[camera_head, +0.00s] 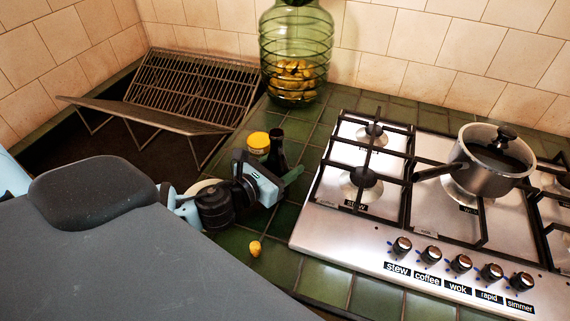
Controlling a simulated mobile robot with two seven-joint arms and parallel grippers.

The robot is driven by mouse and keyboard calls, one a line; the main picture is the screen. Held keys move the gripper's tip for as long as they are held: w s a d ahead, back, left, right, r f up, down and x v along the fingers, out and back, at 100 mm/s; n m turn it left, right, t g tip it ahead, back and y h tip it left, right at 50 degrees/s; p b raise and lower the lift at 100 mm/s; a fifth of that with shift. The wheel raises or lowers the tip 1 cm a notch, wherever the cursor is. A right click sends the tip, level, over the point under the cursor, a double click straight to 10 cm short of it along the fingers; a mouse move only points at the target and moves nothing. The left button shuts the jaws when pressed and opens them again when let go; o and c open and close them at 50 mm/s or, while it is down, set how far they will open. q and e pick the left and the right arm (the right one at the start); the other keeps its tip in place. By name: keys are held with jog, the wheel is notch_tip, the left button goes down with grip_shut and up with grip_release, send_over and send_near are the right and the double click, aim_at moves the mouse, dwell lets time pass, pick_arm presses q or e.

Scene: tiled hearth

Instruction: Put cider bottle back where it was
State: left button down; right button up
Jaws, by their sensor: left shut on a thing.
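A dark bottle (278,149), which looks like the cider bottle, stands about upright over the green tiled counter, left of the stove. Its neck and shoulder show; its lower part is hidden behind my left gripper (279,181). My left gripper is shut on the bottle, low on its body. I cannot tell whether the bottle's base touches the tiles. My right gripper is not in view.
A yellow-lidded jar (258,143) stands close to the bottle's left. A large green glass jar (296,50) is behind. A wire rack (190,90) is at the left. The stove (340,225) bears a pot (488,175). A small yellow thing (255,248) lies on the front tiles.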

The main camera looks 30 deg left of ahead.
pick_arm(q)
jog(key=shift+r, duration=0.1)
jog(key=c, duration=0.6)
grip_release()
jog(key=shift+v, duration=6)
